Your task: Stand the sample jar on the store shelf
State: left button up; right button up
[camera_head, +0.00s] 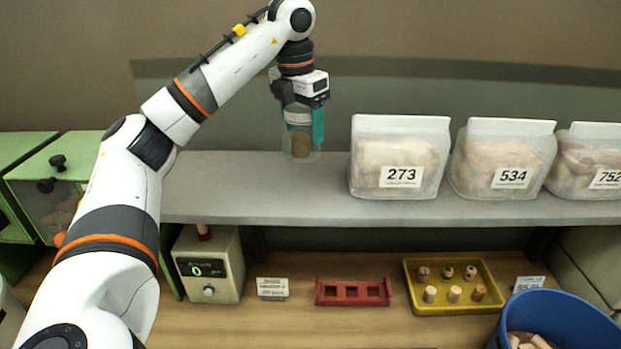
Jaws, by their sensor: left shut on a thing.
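The sample jar (300,147) is a clear jar with a white lid and brown cork matter inside. My left gripper (303,120) has teal fingers and is shut on the jar near its top, pointing down. The jar is upright over the grey store shelf (250,190), left of the bag labelled 273. Its base shows against the back part of the shelf; I cannot tell whether it touches the surface. My right gripper is not in view.
Bags labelled 273 (399,158), 534 (502,160) and 752 (590,165) stand on the shelf's right. Below are a meter box (208,265), red rack (352,292), yellow tray (425,302) with corks, and blue bin (560,310). A green cabinet (28,150) stands left. The shelf's left part is clear.

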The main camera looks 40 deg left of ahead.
aim_at(299, 146)
pick_arm(q)
jog(key=f, duration=0.2)
jog(key=s+f+b, duration=0.1)
jog(key=f, duration=0.1)
jog(key=shift+f, duration=0.15)
jog(key=shift+f+p, duration=0.25)
jog(key=shift+p, duration=0.05)
notch_tip(299, 146, down, 4)
jog(key=shift+w+r+p, duration=0.1)
jog(key=shift+w+p, duration=0.05)
jog(key=shift+p, duration=0.5)
jog(key=shift+f, duration=0.2)
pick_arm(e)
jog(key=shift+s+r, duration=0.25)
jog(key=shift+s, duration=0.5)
pick_arm(q)
jog(key=shift+f, duration=0.1)
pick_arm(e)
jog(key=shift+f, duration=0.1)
pick_arm(q)
jog(key=o, duration=0.7)
jog(key=shift+f, duration=0.1)
jog(key=o, duration=0.4)
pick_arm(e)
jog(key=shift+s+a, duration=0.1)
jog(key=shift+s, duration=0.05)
